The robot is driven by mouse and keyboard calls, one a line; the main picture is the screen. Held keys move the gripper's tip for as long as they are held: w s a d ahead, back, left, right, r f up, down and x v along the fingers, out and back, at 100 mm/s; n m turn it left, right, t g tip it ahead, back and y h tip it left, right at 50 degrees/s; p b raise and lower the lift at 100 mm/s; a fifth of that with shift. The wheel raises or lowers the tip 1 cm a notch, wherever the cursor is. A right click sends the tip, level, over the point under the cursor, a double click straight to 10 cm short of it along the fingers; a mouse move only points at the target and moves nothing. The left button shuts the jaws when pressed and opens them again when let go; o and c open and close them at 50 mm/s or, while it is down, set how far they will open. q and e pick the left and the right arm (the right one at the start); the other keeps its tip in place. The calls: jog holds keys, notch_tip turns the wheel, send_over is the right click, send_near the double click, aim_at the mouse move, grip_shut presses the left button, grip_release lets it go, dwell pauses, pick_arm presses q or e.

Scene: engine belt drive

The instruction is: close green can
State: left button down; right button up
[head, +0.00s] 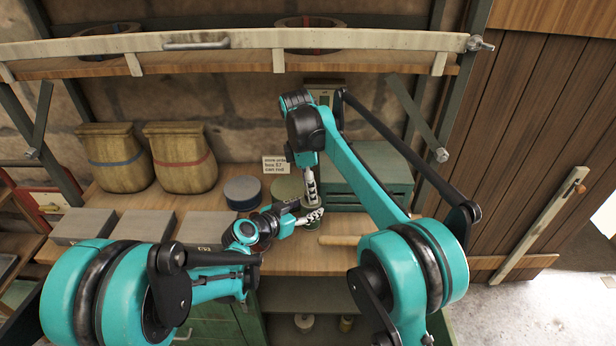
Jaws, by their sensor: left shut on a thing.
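A small green can (313,225) stands on the wooden workbench (360,262), mostly hidden by my grippers. My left gripper (312,217) reaches in from the left and is shut on the green can at its side. My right gripper (320,192) points down from above, over the can. A pale, flat disc-like piece (328,205) shows just under the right fingertips; I cannot tell whether it is a lid or whether the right fingers grip it.
A blue-grey round tin (242,188) and an olive round tin (287,188) stand behind my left gripper. A small sign (275,164) and a green metal box (375,175) are at the back. Grey blocks (203,228) and two sacks (182,160) are left; a wooden rod (340,240) lies right.

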jog(key=shift+f, duration=0.45)
jog(key=shift+c, duration=0.4)
grip_shut()
jog(key=m, duration=0.7)
jog(key=shift+w+g, duration=0.15)
jog(key=shift+g, duration=0.25)
jog(key=m, duration=0.4)
jog(key=shift+d+m+y, duration=0.1)
jog(key=shift+m+y, duration=0.2)
jog(key=shift+m, duration=0.1)
jog(key=m, duration=0.7)
jog(key=shift+d+g+y, duration=0.1)
jog(key=shift+g+y, duration=0.2)
jog(key=shift+g, duration=0.1)
jog(key=m, duration=0.5)
jog(key=shift+m+y, duration=0.4)
jog(key=shift+o, duration=0.2)
grip_release()
